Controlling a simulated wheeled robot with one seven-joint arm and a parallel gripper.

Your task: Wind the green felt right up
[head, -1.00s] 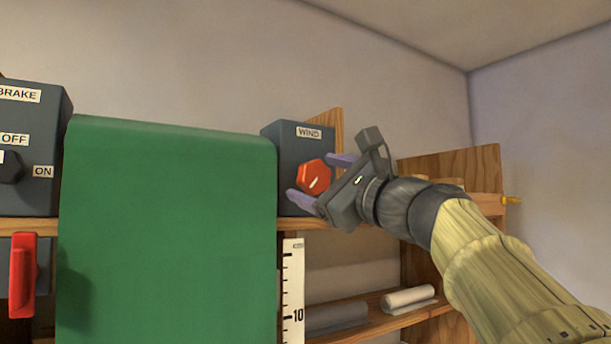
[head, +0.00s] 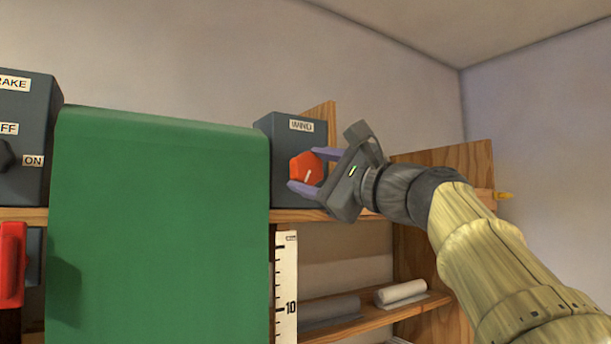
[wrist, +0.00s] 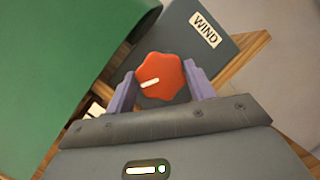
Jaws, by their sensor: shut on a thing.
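The green felt (head: 155,230) hangs as a broad sheet over a rounded top at the left of the head view. It also fills the upper left of the wrist view (wrist: 60,55). A dark grey box labelled WIND (head: 285,140) stands just right of it, with a red lobed knob (head: 306,168) on its front. The knob has a white pointer line, and it shows centrally in the wrist view (wrist: 165,75). My gripper (head: 308,170) is shut on the knob, with one purple finger on each side of it.
A white scale strip (head: 286,290) marked 10 hangs beside the felt's right edge. A dark box with BRAKE, OFF and ON labels (head: 25,110) and a red handle (head: 12,265) are at the far left. Rolls (head: 400,291) lie on a wooden shelf below.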

